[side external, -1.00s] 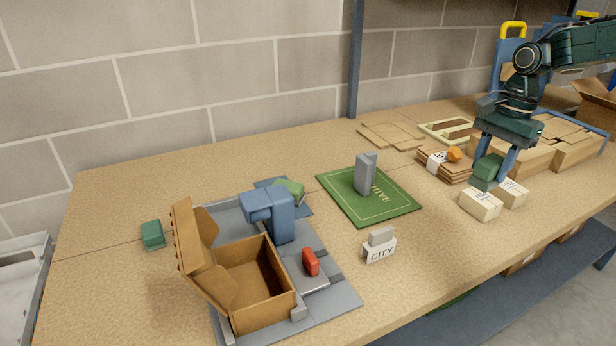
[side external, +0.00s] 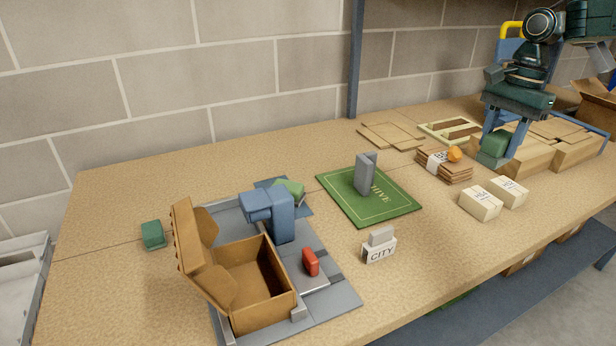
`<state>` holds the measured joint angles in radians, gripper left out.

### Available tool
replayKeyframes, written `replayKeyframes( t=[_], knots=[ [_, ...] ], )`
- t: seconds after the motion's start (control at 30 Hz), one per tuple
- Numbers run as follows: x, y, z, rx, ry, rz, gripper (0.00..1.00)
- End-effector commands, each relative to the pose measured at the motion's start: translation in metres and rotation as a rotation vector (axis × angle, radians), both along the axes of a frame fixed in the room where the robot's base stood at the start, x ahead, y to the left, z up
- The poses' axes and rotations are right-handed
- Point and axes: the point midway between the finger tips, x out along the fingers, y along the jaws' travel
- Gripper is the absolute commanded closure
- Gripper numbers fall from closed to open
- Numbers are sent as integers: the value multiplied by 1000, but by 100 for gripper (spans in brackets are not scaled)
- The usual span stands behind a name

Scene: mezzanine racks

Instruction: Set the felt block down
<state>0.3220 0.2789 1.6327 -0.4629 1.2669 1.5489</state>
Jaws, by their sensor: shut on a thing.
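My gripper (side external: 502,152) is at the right of the side external view, pointing down and shut on a dark green felt block (side external: 493,147). The block is between the fingers and appears raised above the bench (side external: 420,235), behind two small white-labelled cartons. Its exact height is hard to tell. A similar dark green block (side external: 152,234) stands on the bench at the far left, away from my gripper.
The labelled cartons (side external: 480,204) (side external: 509,191) and a stack of brown cards with an orange item (side external: 455,154) are near my gripper. A green mat (side external: 335,196) bears a grey upright piece. An open brown box (side external: 265,280) and blue press (side external: 278,217) are left. Bench front right is clear.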

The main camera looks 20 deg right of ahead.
Motion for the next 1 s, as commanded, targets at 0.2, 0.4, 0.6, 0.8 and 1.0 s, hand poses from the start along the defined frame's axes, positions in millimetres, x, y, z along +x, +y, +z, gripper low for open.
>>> replayKeyframes(
  t=[0.2, 0.4, 0.6, 0.8, 1.0],
  knots=[
    [2, -4, -1, 0, 0, -13, 84],
    [13, -29, -8, 0, 1, -88, 84],
    [28, -83, -23, -1, 1, -238, 84],
    [37, -154, -45, -1, 2, -431, 84],
    [33, -227, -71, -2, 3, -622, 84]
  ],
)
